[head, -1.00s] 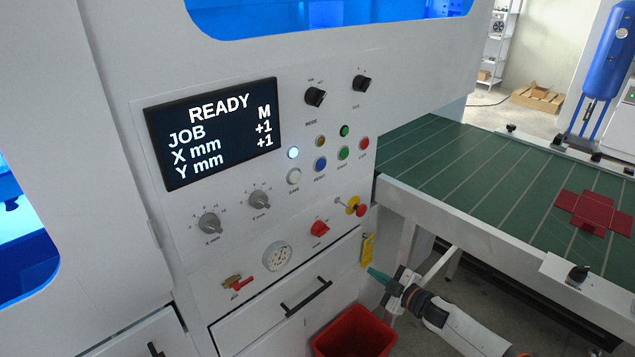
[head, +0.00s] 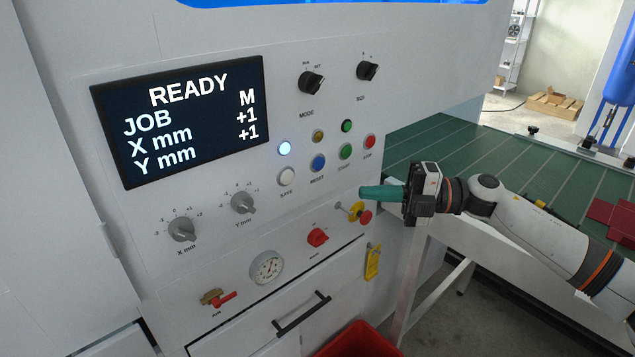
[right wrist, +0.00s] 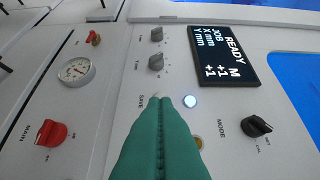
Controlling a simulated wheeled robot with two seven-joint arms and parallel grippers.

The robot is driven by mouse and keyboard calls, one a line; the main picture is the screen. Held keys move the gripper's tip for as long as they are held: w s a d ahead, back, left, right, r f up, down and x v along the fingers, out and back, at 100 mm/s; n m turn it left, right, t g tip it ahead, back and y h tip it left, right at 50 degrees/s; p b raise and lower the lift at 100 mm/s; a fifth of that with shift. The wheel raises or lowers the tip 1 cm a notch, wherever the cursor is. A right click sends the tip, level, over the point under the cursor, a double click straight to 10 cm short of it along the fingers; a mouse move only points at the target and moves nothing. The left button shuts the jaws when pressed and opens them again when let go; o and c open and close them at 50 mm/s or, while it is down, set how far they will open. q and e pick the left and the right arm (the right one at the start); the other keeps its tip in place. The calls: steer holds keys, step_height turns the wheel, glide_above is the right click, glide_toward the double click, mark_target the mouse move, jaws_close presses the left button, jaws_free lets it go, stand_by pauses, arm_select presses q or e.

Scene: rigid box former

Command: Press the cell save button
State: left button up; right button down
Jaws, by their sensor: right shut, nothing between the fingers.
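The save button (head: 286,176) is a round white button above the label SAVE on the machine's white panel (head: 215,185). It sits below a lit white-blue lamp (head: 285,148) and left of the blue button (head: 318,162). My right gripper (head: 364,192) has green fingers, shut and empty. In the head view it is right of the save button, near the panel's right edge, pointing left. In the right wrist view, the shut fingertips (right wrist: 161,101) cover most of the save button beside the SAVE label. The gap to the panel is hard to tell. My left gripper is not in view.
The display (head: 180,122) reads READY, JOB M, X mm +1, Y mm +1. Green (head: 346,152) and red (head: 370,142) buttons, knobs and a yellow-red emergency knob (head: 362,216) are close by. The green conveyor table (head: 500,165) lies right, behind my arm.

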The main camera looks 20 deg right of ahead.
steer(key=p, duration=0.3)
glide_toward(284, 180)
steer(key=a, duration=0.4)
steer(key=shift+w+a+p, duration=0.25)
steer(key=shift+w+a, duration=0.1)
steer(key=shift+w, duration=0.25)
steer(key=shift+w+a+p, duration=0.25)
steer(key=shift+w+a, duration=0.1)
steer(key=shift+w, duration=0.25)
